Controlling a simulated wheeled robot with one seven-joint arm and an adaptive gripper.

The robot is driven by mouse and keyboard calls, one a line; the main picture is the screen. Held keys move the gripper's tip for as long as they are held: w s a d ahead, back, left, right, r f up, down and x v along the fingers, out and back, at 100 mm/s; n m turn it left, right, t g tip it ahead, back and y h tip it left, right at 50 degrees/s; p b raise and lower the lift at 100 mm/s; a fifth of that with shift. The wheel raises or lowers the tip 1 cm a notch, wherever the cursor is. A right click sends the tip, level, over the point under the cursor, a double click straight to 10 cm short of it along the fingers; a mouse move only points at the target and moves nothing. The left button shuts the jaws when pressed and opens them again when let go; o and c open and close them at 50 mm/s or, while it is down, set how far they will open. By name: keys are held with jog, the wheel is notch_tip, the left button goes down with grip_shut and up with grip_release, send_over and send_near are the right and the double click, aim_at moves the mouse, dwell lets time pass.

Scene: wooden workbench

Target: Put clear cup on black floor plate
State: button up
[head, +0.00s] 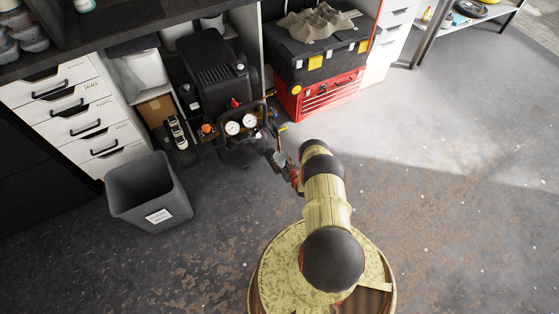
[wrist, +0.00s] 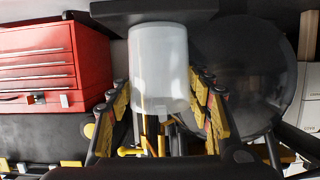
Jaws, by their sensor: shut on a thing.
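The clear cup (wrist: 158,70) is held between the fingers of my gripper (wrist: 160,105) in the wrist view, which looks upside down. The fingers are closed on its sides. In the head view the cup (head: 280,159) is small and pale at the end of my gripper (head: 287,167), in front of the compressor and above the floor. A flat black slab (wrist: 112,12) shows at the top of the wrist view, partly behind the cup; it may be the black floor plate. In the head view I cannot clearly make out the plate.
A black compressor (head: 212,75) with gauges and a yellow-handled valve stands close beyond my gripper. A red toolbox (head: 320,93) is behind to the right. A grey bin (head: 150,195) stands at the left by white drawers (head: 75,110). The floor at right is clear.

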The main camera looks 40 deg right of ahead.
jog(key=shift+r, duration=0.1)
jog(key=o, duration=1.2)
jog(key=shift+c, duration=0.2)
